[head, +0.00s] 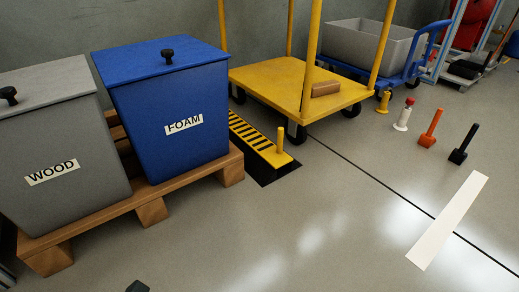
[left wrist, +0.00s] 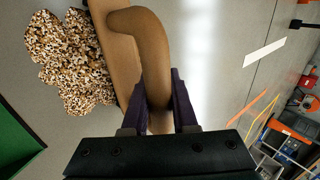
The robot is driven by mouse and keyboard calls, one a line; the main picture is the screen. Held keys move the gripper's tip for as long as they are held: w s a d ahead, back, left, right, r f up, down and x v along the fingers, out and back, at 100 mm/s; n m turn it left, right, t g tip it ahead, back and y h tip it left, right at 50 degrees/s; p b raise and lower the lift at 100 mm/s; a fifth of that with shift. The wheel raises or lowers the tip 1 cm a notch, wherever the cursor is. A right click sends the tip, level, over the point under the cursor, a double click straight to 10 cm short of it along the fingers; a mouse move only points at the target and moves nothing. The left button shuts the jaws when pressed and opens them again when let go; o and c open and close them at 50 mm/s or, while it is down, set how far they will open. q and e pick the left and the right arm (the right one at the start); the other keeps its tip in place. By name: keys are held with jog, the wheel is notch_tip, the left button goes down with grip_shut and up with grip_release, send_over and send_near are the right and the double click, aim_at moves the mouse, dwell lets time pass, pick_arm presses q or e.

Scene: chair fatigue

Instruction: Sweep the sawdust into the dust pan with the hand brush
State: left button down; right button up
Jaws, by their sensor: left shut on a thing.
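In the left wrist view, my left gripper (left wrist: 160,100) has its dark fingers closed on the curved brown handle of the hand brush (left wrist: 150,45). The brush's flat tan edge lies along the right side of the sawdust (left wrist: 68,58), a pile of brown and pale flakes on the grey floor. I cannot tell whether the brush touches the floor. A green flat-sided thing (left wrist: 14,145) shows at the lower left; it may be the dust pan, but only a part is in view. The brush, sawdust and dust pan do not show in the head view. My right gripper is not in view.
A grey WOOD bin (head: 60,150) and a blue FOAM bin (head: 170,100) stand on a wooden pallet (head: 150,212). A yellow cart (head: 270,82) is behind. Several small posts, including an orange one (head: 431,128), stand at right. The central floor is clear around a white strip (head: 448,220).

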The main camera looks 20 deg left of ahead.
pick_arm(q)
jog(key=shift+s+a, duration=0.25)
jog(key=shift+s, duration=0.15)
jog(key=shift+s+a+f, duration=0.1)
jog(key=shift+s+a, duration=0.4)
jog(key=shift+s, duration=0.2)
jog(key=shift+s+a+p, duration=0.1)
jog(key=shift+s+p, duration=0.05)
jog(key=shift+p, duration=0.15)
